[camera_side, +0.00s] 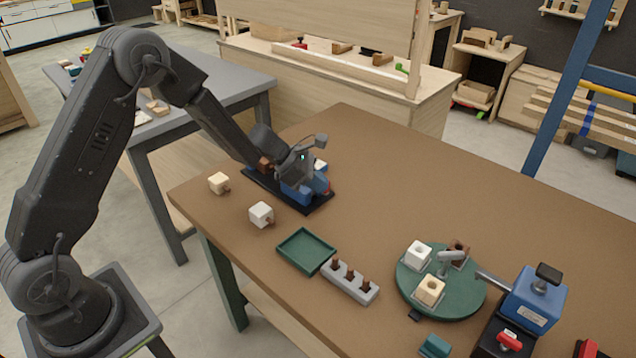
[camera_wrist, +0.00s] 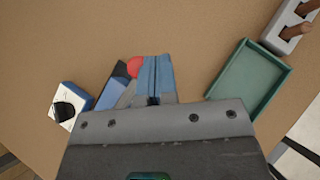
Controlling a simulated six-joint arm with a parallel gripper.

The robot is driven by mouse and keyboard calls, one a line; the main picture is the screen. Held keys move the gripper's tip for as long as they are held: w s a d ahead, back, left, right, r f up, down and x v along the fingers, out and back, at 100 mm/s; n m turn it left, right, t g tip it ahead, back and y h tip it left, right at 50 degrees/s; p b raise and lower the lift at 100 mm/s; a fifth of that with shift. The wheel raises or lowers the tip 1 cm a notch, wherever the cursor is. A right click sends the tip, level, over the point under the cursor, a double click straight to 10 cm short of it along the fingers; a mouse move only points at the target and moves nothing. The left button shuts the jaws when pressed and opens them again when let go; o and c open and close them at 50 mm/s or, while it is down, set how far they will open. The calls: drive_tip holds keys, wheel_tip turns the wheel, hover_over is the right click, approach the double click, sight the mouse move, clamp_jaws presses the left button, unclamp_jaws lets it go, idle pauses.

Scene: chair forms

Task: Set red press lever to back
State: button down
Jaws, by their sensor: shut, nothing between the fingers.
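A blue press (camera_side: 296,193) stands on a black base plate (camera_side: 318,206) near the far left of the brown table. A small red part, which looks like the press lever (camera_side: 327,191), shows at its right side. In the wrist view a rounded red piece (camera_wrist: 134,67) sits beside a blue block (camera_wrist: 164,75) just beyond my fingers. My gripper (camera_side: 303,172) is directly over the press, shut and empty, and hides much of it. I cannot tell whether it touches the lever, nor which way the lever is set.
A green tray (camera_side: 306,250) and a grey peg rack (camera_side: 350,281) lie nearer. White (camera_side: 261,214) and cream (camera_side: 219,183) blocks lie left. The far right tabletop is clear.

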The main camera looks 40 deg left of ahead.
drive_tip(key=shift+s, duration=0.1)
drive_tip(key=s+r, duration=0.6)
drive_tip(key=s, duration=0.5)
drive_tip(key=shift+a+r, duration=0.35)
drive_tip(key=shift+r, duration=0.05)
drive_tip(key=shift+s, duration=0.1)
drive_tip(key=s+d+r+m+g, duration=0.2)
drive_tip(key=s+d+r+m, duration=0.4)
drive_tip(key=s+r+m, duration=0.45)
drive_tip(key=s+a+r+m+y, duration=0.2)
drive_tip(key=s+m+y, duration=0.1)
drive_tip(key=s+m, duration=0.2)
drive_tip(key=s+a+r+m+t+y, duration=0.1)
drive_tip(key=s+m+y, duration=0.3)
drive_tip(key=m, duration=0.6)
drive_tip(key=shift+s+a+r+t, duration=0.3)
drive_tip(key=shift+s+a+r, duration=0.15)
drive_tip(key=shift+s+a, duration=0.35)
